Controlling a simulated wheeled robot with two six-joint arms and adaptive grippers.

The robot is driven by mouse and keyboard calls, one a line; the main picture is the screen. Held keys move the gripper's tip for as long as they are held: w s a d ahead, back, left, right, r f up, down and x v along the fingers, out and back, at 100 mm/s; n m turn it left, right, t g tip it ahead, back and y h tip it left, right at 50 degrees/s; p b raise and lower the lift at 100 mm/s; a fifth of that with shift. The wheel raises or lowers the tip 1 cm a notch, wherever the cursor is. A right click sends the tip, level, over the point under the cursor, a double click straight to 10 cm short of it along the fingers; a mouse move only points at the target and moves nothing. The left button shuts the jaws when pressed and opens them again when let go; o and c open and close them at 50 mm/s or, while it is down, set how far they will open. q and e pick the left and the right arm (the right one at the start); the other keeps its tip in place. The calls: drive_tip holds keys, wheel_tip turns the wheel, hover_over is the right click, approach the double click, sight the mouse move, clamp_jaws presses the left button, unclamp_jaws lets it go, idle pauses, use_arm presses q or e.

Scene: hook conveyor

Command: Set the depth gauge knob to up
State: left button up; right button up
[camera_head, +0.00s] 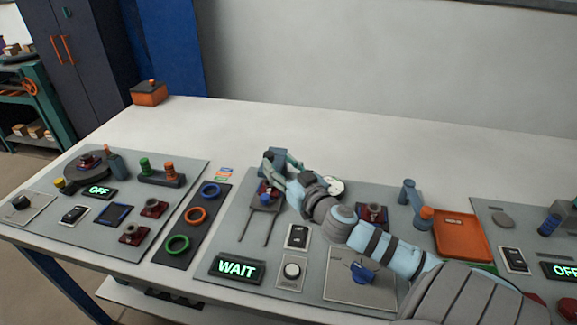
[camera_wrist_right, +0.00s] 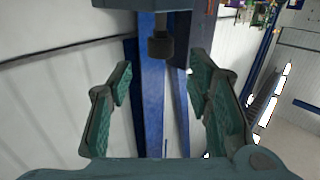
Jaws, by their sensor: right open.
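My right gripper (camera_head: 276,162) is at the far edge of the middle panel, beside a blue-grey block (camera_head: 281,154). In the right wrist view it (camera_wrist_right: 160,82) is open, with green finger pads apart. A dark cylindrical knob (camera_wrist_right: 161,45) on a grey body (camera_wrist_right: 150,5) shows beyond and between the fingertips; I cannot tell whether they touch it. No label marks the depth gauge, so I cannot tell which part is its knob. A blue knob (camera_head: 362,272) and a white round knob (camera_head: 291,270) sit at the panel's front. My left gripper is out of view.
My right arm crosses the middle panel, hiding part of it. A lit WAIT sign (camera_head: 237,268), a switch (camera_head: 297,236) and an orange tray (camera_head: 461,237) stand around it. The left panel (camera_head: 185,177) holds several controls.

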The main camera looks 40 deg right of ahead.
drive_tip(key=s, duration=0.2)
drive_tip(key=s+a, duration=0.1)
drive_tip(key=s, duration=0.2)
drive_tip(key=shift+s, duration=0.2)
drive_tip(key=shift+r, duration=0.1)
